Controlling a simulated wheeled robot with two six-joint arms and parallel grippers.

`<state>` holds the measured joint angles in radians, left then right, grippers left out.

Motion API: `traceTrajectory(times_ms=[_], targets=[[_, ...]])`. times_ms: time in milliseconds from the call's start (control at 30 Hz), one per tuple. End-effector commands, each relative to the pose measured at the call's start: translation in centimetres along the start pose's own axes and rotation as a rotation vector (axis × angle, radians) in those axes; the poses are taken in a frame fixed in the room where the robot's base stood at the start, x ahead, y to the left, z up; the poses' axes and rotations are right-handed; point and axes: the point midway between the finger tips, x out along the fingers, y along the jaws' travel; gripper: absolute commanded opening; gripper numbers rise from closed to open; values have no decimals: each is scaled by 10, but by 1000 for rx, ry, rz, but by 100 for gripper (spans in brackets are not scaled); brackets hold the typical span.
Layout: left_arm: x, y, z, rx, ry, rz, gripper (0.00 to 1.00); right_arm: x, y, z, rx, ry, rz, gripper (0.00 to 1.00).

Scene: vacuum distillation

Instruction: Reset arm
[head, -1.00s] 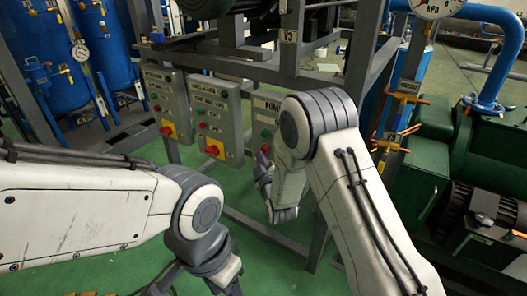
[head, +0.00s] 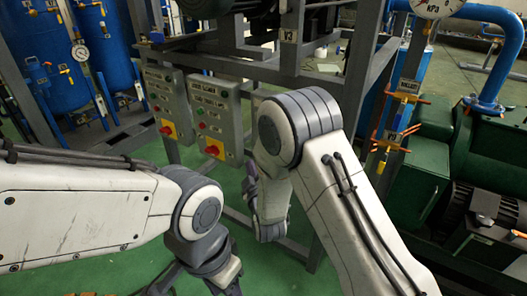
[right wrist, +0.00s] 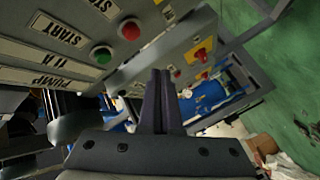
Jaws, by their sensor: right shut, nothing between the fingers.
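My right gripper (head: 250,172) shows partly beyond my right forearm in the head view, close to the front of the control boxes. In the right wrist view its two dark fingers (right wrist: 160,98) are pressed together with nothing between them. A control panel (right wrist: 75,45) with START and PUMP labels lies close by in that view, with a green button (right wrist: 102,55) and a red button (right wrist: 130,29). The fingers appear apart from these buttons.
Two grey control boxes (head: 217,100) with red knobs hang on a grey steel frame (head: 295,50). Blue tanks (head: 55,70) stand at the left. A green machine (head: 425,165) and orange-handled valves (head: 397,137) are at the right.

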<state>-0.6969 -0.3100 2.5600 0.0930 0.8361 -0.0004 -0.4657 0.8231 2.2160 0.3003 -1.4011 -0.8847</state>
Motion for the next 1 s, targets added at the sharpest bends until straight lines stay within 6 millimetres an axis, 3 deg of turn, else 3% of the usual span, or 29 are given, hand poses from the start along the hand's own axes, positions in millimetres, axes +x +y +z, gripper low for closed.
traceTrajectory(times_ms=[400,633,767,1000], targets=[[0,0,0,0,0,0,50,-2,-1,-3,9,-3,-10,0],[0,0,0,0,0,0,50,-19,-14,-29,147,-86,-207,0],[0,0,0,0,0,0,50,-50,-27,-46,256,-191,-387,0],[0,0,0,0,0,0,50,-142,-40,-62,388,-448,-681,0]])
